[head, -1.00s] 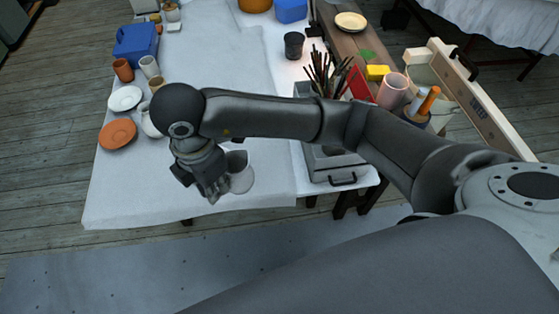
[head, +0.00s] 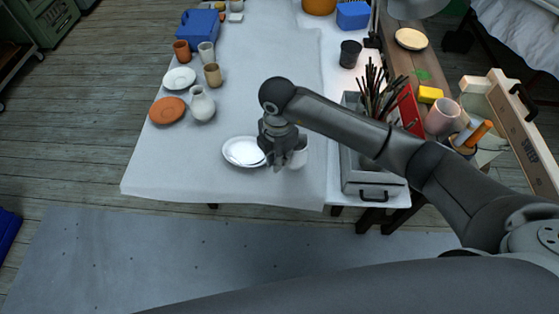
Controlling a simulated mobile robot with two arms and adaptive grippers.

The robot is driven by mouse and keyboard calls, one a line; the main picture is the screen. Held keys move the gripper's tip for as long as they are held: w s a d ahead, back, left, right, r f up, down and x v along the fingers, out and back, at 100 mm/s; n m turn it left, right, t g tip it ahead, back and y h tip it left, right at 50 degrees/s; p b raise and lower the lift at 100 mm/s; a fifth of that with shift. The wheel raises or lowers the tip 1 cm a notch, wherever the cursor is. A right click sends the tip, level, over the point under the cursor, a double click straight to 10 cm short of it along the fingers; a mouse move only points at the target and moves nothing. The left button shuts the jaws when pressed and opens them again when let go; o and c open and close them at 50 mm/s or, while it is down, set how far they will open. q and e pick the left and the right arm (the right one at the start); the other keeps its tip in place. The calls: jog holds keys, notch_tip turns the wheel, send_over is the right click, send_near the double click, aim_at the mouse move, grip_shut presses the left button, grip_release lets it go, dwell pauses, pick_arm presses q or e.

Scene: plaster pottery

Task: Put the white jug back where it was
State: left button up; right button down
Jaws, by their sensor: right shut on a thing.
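My right gripper (head: 279,165) is low over the front part of the cloth-covered table, shut on a white vessel (head: 300,155) at its right side. The gripper hides part of this vessel, so I cannot tell its full shape or whether its base touches the cloth. Another white vessel, jug-shaped with a narrow neck (head: 202,104), stands upright farther left, beside an orange plate (head: 167,110). A white plate (head: 236,153) lies just left of the gripper, partly hidden by it. My left gripper is not in view.
Several cups stand at the back left near a small white plate (head: 179,79) and a blue box (head: 199,29). A metal box (head: 375,178) with brushes stands right of the held vessel. The table's front left (head: 170,170) is clear.

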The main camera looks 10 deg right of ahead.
jog(key=shift+w+d+f, duration=0.1)
jog(key=shift+w+f, duration=0.1)
notch_tip(320, 180, down, 3)
jog(key=shift+w+d+r+p, duration=0.1)
jog(key=shift+d+p, duration=0.05)
jog(key=shift+p, duration=0.65)
jog(key=shift+f, duration=0.4)
jog(key=shift+f, duration=0.15)
jog(key=c, duration=1.5)
grip_release()
